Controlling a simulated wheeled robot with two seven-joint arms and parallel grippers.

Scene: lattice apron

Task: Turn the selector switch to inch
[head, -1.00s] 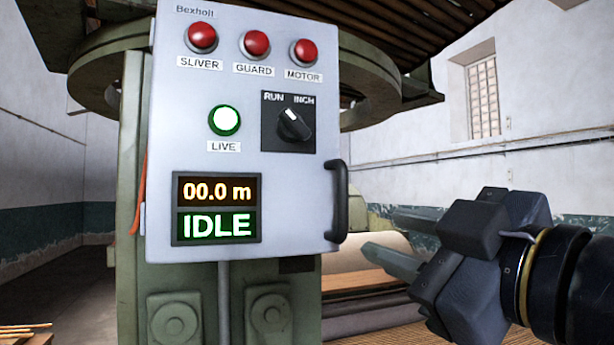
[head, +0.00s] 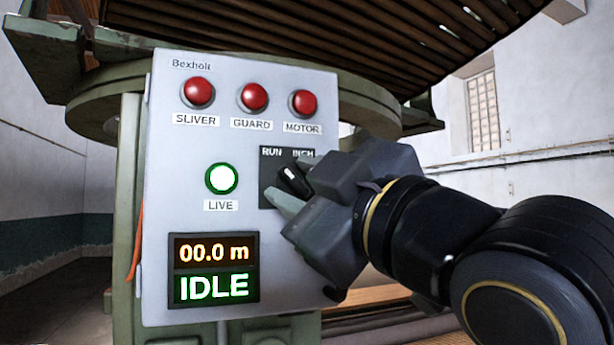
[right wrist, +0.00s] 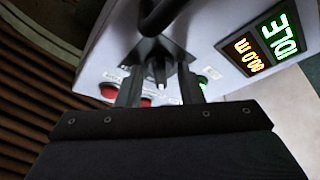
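The selector switch (head: 292,180) is a black knob on a dark plate marked RUN and INCH, on the grey control panel. Its white mark points up and left, toward RUN. My right gripper (head: 296,186) is at the switch, with its fingers apart on either side of the knob. In the right wrist view, the knob (right wrist: 158,62) shows between the two open fingertips (right wrist: 158,80). I cannot tell whether a finger touches it. The gripper covers the right part of the plate and part of the INCH label. My left gripper is not in view.
Red lamps SLIVER (head: 198,92), GUARD (head: 254,97) and MOTOR (head: 303,103) sit above the switch. The green-ringed LIVE lamp (head: 221,179) is lit to its left. The display (head: 213,270) reads 00.0 m and IDLE. The panel's black handle (right wrist: 160,18) is close by.

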